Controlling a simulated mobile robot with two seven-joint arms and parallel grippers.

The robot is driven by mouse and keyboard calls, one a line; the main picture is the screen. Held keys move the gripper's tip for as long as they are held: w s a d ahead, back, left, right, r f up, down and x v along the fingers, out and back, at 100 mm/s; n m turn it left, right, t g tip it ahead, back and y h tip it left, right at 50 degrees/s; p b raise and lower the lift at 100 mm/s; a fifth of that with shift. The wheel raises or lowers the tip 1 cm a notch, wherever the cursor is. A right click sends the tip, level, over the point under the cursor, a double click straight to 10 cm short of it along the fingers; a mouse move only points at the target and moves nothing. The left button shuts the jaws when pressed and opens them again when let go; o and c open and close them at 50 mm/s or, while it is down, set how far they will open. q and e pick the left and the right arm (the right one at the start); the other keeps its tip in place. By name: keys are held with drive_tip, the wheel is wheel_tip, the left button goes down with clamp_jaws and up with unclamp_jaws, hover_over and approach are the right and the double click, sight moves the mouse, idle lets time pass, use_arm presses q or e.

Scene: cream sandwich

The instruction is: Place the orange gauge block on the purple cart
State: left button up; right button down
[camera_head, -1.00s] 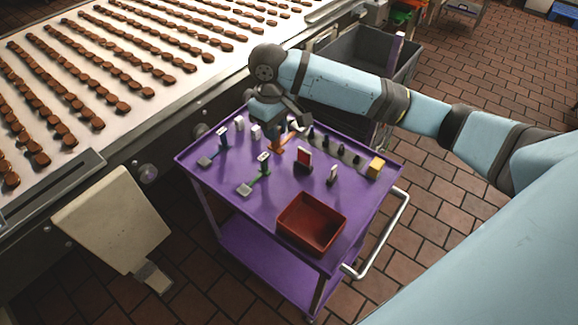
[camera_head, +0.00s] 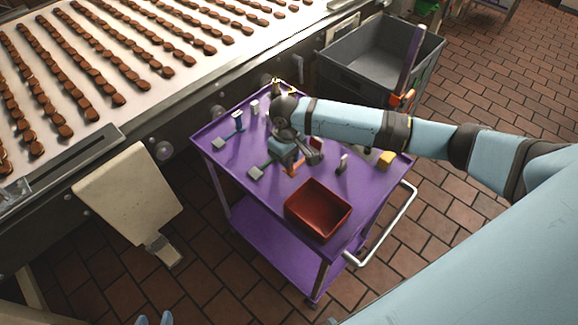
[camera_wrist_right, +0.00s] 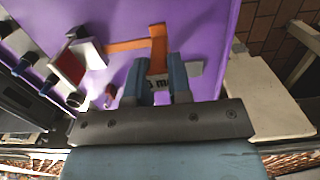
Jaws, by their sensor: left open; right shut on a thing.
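The purple cart (camera_head: 262,205) stands in the middle of the head view. My right gripper (camera_head: 300,158) is low over the cart top and shut on the orange gauge block (camera_head: 295,168). In the right wrist view, the orange gauge block (camera_wrist_right: 157,48) shows as an orange bar with a side arm, with a pale lettered part between the fingers (camera_wrist_right: 162,80). Whether it touches the cart top cannot be told. My left gripper (camera_head: 154,320) shows only as two separated light-blue tips at the bottom edge of the head view.
A red-brown tray (camera_head: 318,209) sits on the cart's near side. Blue-handled (camera_head: 238,122) and green-handled gauges, a yellow block (camera_head: 386,158) and small upright pieces stand around the gripper. A grey bin (camera_head: 370,65) and a conveyor (camera_head: 130,75) lie behind. Bare cart top shows at front left.

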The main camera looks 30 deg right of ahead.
drive_tip(key=shift+f, duration=2.45)
drive_tip(key=c, duration=1.1)
unclamp_jaws()
drive_tip(key=shift+f, duration=0.15)
drive_tip(key=shift+o, duration=0.2)
wheel_tip(320, 180, up, 12)
drive_tip(key=shift+w+b, duration=0.3)
drive_tip(key=shift+w, duration=0.1)
drive_tip(key=shift+a, duration=0.1)
